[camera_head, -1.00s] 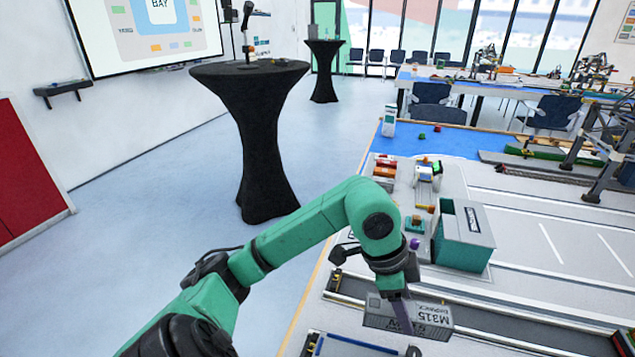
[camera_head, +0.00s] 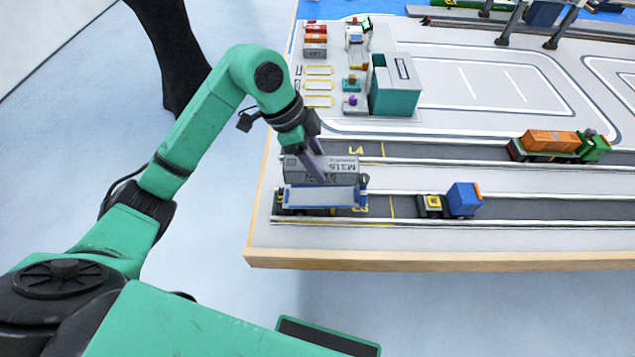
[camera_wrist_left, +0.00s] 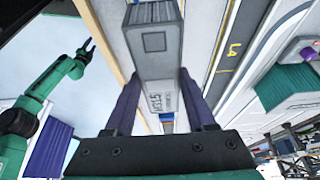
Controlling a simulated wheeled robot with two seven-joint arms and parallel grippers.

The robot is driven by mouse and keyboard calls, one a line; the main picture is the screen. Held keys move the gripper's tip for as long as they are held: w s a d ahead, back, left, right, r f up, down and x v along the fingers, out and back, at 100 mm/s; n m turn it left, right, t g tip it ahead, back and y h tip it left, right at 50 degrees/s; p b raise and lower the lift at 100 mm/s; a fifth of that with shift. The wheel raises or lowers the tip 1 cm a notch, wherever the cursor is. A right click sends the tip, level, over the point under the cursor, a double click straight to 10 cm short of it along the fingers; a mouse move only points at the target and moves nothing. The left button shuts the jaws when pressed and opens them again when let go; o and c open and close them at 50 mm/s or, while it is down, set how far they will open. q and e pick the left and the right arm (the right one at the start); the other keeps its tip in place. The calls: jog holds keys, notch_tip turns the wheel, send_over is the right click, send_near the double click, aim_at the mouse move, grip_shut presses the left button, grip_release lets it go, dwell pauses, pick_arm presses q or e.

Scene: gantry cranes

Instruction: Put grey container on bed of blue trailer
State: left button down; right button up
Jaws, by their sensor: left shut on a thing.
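The grey container (camera_head: 345,165), marked M315, is in my left gripper (camera_head: 318,172) in the head view. It also shows between the dark fingers in the left wrist view (camera_wrist_left: 155,55). The blue trailer (camera_head: 320,197) stands on the near lane at the table's left end. The container overlaps its back edge in the picture, roughly lined up lengthwise. I cannot tell whether they touch. A green arm, seemingly my right one, with a small dark gripper (camera_wrist_left: 88,46), shows at the left of the wrist view, too small to judge its fingers.
A green truck with an orange container (camera_head: 550,142) is on the farther lane. A teal and grey box (camera_head: 395,88) stands behind. The wooden table edge (camera_head: 430,262) is close.

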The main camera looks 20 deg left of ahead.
aim_at(294, 163)
pick_arm(q)
notch_tip(294, 163, down, 8)
jog(key=shift+r, duration=0.1)
jog(key=shift+c, duration=1.1)
grip_release()
jog(key=v, duration=1.2)
jog(key=shift+r, duration=0.1)
